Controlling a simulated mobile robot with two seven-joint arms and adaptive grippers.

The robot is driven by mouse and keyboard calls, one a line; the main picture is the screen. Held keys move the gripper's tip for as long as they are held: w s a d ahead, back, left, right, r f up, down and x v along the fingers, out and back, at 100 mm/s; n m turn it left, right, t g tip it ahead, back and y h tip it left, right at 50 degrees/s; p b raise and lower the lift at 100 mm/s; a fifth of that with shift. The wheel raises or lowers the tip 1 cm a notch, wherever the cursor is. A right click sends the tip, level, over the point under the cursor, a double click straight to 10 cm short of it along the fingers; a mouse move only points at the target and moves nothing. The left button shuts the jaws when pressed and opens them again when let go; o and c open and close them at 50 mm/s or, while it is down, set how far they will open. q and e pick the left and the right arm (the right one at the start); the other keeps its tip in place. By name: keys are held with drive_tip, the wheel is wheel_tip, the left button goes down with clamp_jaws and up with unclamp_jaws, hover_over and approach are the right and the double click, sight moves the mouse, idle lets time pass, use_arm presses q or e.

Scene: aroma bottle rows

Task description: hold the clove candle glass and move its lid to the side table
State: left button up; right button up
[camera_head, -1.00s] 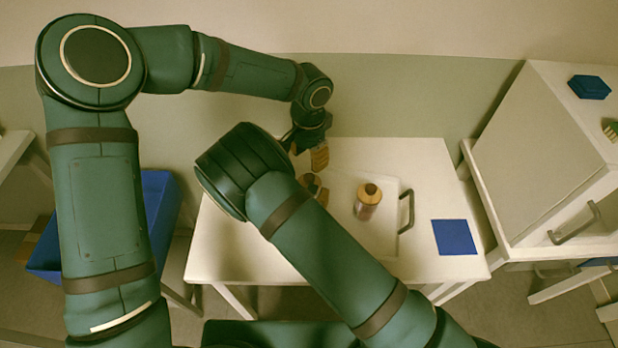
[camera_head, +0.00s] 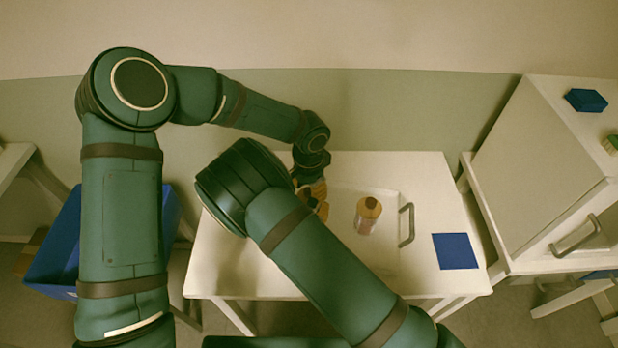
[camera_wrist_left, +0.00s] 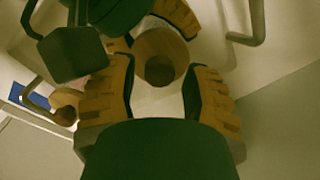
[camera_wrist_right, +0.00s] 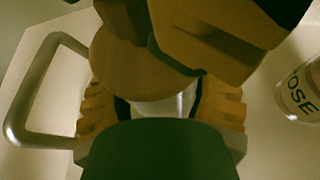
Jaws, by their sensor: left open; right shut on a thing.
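The glass (camera_wrist_right: 158,107) shows as a pale strip in the right wrist view, under a round wooden lid (camera_wrist_right: 130,68). My right gripper (camera_wrist_right: 165,98) is shut on this glass; in the head view my arms mostly hide it. My left gripper (camera_head: 316,190) is open, low over the tray. In the left wrist view its open fingers (camera_wrist_left: 160,88) stand either side of the lid (camera_wrist_left: 162,45), apart from it as far as I can tell. The lid appears seated on the glass. The held glass's label is hidden.
A blue mat (camera_head: 455,251) lies bare at right. Another table (camera_head: 12,158) shows at far left.

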sight(309, 190)
use_arm(q)
drive_tip(key=shift+f, duration=0.4)
clamp_jaws()
drive_tip(key=shift+r, duration=0.3)
idle(0.6)
drive_tip(key=shift+r, duration=0.85)
drive_tip(key=shift+r, duration=2.05)
use_arm(e)
drive_tip(key=o, duration=1.4)
